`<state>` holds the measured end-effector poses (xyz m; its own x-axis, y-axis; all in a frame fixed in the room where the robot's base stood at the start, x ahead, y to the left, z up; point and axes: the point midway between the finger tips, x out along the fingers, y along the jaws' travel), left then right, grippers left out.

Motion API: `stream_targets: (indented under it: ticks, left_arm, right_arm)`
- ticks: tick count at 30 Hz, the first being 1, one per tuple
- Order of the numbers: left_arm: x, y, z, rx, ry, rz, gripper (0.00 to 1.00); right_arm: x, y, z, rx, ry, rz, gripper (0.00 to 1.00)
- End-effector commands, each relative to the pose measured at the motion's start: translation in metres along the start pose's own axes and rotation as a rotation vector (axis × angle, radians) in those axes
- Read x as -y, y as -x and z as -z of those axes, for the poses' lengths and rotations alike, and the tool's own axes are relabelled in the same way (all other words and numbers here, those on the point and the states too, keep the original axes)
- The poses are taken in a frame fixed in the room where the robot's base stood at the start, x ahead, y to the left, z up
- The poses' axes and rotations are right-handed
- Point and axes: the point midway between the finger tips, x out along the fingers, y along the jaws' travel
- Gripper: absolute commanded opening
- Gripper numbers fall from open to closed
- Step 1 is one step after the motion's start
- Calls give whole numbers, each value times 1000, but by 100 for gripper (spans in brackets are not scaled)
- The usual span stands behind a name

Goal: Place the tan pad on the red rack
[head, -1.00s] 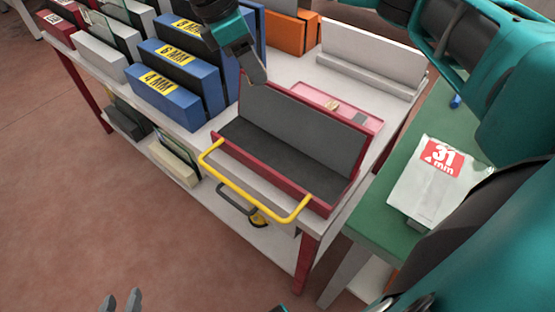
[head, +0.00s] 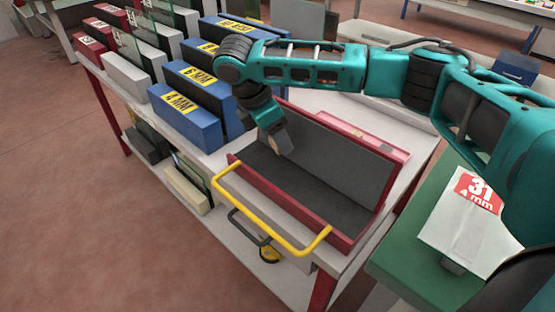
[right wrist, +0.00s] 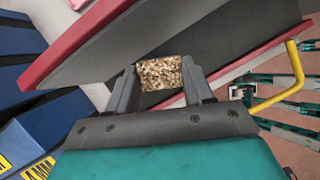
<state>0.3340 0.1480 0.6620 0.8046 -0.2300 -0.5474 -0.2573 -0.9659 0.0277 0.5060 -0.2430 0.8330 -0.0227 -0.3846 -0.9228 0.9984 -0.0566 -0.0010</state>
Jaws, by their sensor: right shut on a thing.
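The red rack (head: 352,243) stands on the white cart, with a dark grey lining, a raised dark back and a yellow handle at its front. My right gripper (head: 283,143) is over the rack's left part, pointing down. In the right wrist view my right gripper (right wrist: 160,88) is shut on the tan pad (right wrist: 160,73), a small speckled block between the fingertips. In the head view the pad is hard to make out. Whether it touches the rack's lining cannot be told. My left arm shows at the right of the wrist view, too small to judge its fingers.
A pink tray (head: 388,150) lies behind the rack. Blue blocks with yellow labels (head: 187,114) stand close at its left. A green table (head: 407,268) at the right carries a white packet marked 31 (head: 462,222). The yellow handle (head: 262,218) sticks out in front.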

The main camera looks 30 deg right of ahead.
Motion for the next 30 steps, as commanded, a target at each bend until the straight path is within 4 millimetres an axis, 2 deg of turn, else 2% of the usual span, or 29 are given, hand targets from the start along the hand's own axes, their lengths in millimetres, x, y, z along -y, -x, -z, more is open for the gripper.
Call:
stream_targets:
  ticks: [12,25,26,29,30]
  left_arm:
    - [0,-8,-21,13,3,0,43]
    - [0,-6,-18,13,3,0,43]
    - [0,-6,-18,12,3,0,43]
    - [0,-7,-18,12,3,0,43]
    - [0,-7,-18,12,3,0,43]
  right_arm:
    - [0,-53,22,1,1,0,24]
    - [0,-57,24,-1,1,0,24]
    - [0,-57,24,-1,0,0,52]
    - [0,-57,24,0,0,-1,62]
    - [0,-57,24,0,0,-1,62]
